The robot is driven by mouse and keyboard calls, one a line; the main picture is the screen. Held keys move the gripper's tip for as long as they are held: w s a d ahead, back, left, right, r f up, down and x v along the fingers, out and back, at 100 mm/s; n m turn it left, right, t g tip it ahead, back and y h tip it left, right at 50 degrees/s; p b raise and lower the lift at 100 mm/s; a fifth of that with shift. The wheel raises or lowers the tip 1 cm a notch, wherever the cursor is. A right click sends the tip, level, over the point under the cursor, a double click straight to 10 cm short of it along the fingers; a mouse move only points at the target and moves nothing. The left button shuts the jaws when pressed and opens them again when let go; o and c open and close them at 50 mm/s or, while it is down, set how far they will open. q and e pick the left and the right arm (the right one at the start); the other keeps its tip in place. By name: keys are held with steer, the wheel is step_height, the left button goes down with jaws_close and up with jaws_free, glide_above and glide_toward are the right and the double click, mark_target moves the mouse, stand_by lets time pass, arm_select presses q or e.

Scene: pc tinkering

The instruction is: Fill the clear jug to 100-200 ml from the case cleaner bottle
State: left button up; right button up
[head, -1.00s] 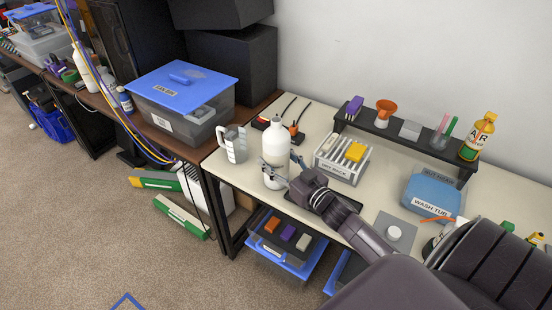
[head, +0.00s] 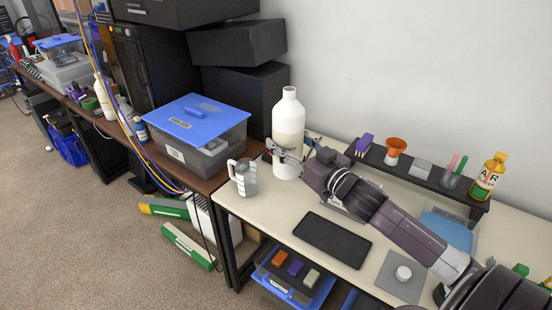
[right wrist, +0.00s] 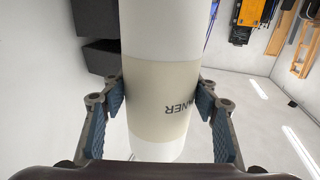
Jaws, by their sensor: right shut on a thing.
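The white case cleaner bottle (head: 289,108) is upright in the head view, just right of and behind the jug, and appears raised off the table. My right gripper (head: 286,156) is shut on its body. My left gripper is not in view.
A blue-lidded bin (head: 208,150) stands on the brown bench to the left. My right arm hides most of the drying rack. A black mat (head: 332,240) lies bare on the table (head: 285,212). A shelf (head: 415,174) holds small items at the back.

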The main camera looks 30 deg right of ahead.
steer(key=shift+r, duration=0.25)
